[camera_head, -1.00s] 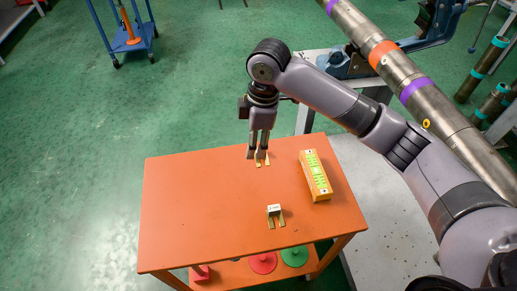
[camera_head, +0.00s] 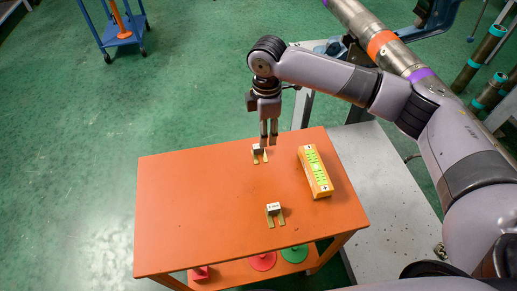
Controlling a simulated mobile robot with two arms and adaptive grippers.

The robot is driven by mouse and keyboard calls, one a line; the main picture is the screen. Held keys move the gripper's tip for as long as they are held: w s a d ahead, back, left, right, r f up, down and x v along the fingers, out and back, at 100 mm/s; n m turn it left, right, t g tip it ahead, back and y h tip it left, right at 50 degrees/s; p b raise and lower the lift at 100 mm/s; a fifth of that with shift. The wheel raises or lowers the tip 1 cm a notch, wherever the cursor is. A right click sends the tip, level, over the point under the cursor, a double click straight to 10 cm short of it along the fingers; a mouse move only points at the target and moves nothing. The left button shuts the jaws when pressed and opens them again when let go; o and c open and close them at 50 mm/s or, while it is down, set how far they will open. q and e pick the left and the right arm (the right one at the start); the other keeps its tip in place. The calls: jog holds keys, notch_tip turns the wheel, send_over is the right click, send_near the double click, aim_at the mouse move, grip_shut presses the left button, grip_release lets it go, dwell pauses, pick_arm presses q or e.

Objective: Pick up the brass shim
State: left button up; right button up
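Two small fork-shaped brass shims, each with a white labelled block, lie on the orange table. The far brass shim (camera_head: 256,155) is near the table's back edge, its right side close to my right gripper. The near brass shim (camera_head: 275,213) is toward the front, its label facing up and its two prongs showing. My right gripper (camera_head: 269,145) points down at the far shim, its fingertips just behind and right of the white block. A narrow gap shows between the fingers, with nothing seen in it. Whether a finger touches the shim I cannot tell. My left gripper is out of view.
The table's left half is clear. A large pipe (camera_head: 390,50) with coloured bands is behind my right arm. Red and green items sit on the lower shelf.

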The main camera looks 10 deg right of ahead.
aim_at(256, 150)
jog(key=shift+w+a+f, duration=0.1)
jog(key=shift+a+f, duration=0.05)
jog(key=shift+f, duration=0.9)
jog(key=shift+w+a+f, duration=0.15)
jog(key=shift+f, duration=0.9)
jog(key=shift+w+a+f, duration=0.1)
jog(key=shift+a+f, duration=0.05)
jog(key=shift+f, duration=0.9)
jog(key=shift+c, duration=0.6)
grip_shut()
